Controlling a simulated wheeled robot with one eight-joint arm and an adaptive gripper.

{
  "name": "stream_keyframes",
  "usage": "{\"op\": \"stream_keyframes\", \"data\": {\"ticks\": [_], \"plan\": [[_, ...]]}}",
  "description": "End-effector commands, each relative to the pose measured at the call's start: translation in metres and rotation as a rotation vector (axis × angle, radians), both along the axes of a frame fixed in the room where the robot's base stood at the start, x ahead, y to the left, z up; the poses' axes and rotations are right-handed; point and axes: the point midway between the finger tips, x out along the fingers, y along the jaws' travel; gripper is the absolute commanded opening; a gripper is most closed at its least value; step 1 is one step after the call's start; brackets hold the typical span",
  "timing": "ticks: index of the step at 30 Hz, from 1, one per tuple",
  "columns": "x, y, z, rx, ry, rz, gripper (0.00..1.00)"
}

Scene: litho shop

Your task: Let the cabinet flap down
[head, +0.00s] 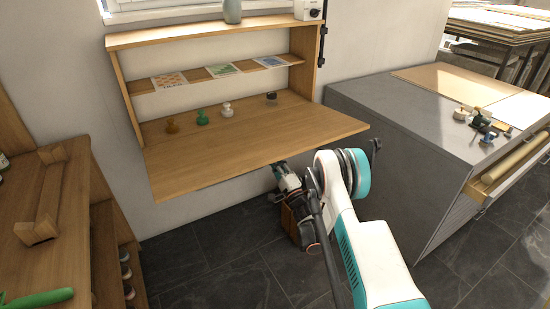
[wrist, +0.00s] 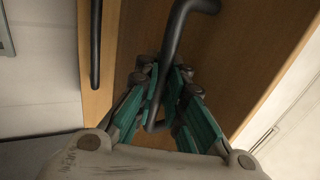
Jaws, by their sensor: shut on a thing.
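The wooden wall cabinet (head: 123,85) is open in the head view. Its flap (head: 255,153) is swung out and down, about level, and sticks out into the room. My gripper (head: 285,174) is just below the flap's front edge, partly hidden by it. In the wrist view my gripper (wrist: 164,105) has its teal fingers closed around a dark bar handle (wrist: 176,42). The handle stands off a wooden panel (wrist: 228,60), which fills much of that view. The handle is not visible in the head view.
Several small knobbed pieces, including a green one (head: 202,117) and a white one (head: 227,109), stand inside the cabinet. Printed cards (head: 222,70) lie on its shelf. A grey counter (head: 400,130) is close at right, a wooden bench (head: 45,240) at left. Dark floor between is mostly clear.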

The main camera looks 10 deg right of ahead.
Motion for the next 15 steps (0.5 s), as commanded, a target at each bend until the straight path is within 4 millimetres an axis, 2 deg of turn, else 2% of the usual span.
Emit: {"op": "stream_keyframes", "data": {"ticks": [12, 13, 15], "plan": [[-0.0016, -0.0013, 0.0004, 0.005, -0.006, 0.001, 0.00], [-0.0016, -0.0014, 0.0004, 0.005, -0.006, 0.001, 0.16], [-0.0015, -0.0013, 0.0004, 0.005, -0.006, 0.001, 0.20]]}}
